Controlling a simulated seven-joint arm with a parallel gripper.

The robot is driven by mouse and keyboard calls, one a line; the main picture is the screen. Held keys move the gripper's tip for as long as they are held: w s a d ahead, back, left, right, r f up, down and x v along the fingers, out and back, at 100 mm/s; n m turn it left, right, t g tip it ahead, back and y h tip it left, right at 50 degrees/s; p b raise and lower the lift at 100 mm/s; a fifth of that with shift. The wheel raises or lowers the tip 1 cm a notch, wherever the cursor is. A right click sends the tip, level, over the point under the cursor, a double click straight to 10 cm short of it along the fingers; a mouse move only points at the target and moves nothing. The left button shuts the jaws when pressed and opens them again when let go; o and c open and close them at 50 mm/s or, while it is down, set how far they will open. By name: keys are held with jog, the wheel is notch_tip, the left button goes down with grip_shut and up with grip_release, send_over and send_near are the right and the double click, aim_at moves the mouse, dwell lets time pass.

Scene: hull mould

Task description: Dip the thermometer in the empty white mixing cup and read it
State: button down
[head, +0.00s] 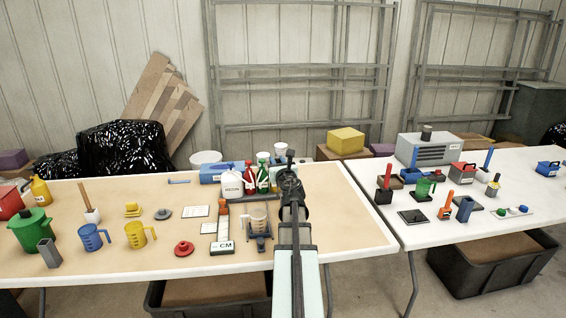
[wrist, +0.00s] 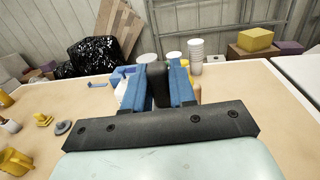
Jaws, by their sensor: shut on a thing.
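My gripper (head: 290,168) is raised over the right part of the left table. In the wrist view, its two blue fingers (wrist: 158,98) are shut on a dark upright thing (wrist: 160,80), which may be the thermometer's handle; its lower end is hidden. White cups stand at the back of the table: a stack (wrist: 196,50) right of the fingers, and a white cup (wrist: 173,57) partly behind them. In the head view, white cups (head: 281,149) show just behind my gripper. I cannot tell which is the empty mixing cup. A pale cup (head: 258,217) sits on a small stand left of my arm.
A white jug (head: 232,186), a red bottle (head: 248,176) and a green-capped bottle (head: 263,172) stand close left of my gripper. Blue (head: 93,237) and yellow (head: 139,234) jugs are farther left. The left table's right end (head: 350,220) is clear.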

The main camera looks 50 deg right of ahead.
jog(key=w+a+n+t+y, duration=0.3)
jog(key=w+a+n+y, duration=0.1)
jog(key=a+y, duration=0.2)
jog(key=shift+w+a+n+y, duration=0.25)
jog(key=shift+a+n+y, duration=0.1)
jog(key=shift+n+y, duration=0.05)
jog(key=shift+f, duration=0.1)
notch_tip(320, 180, down, 11)
jog(key=shift+f, duration=0.15)
dwell(1.2)
dwell(5.1)
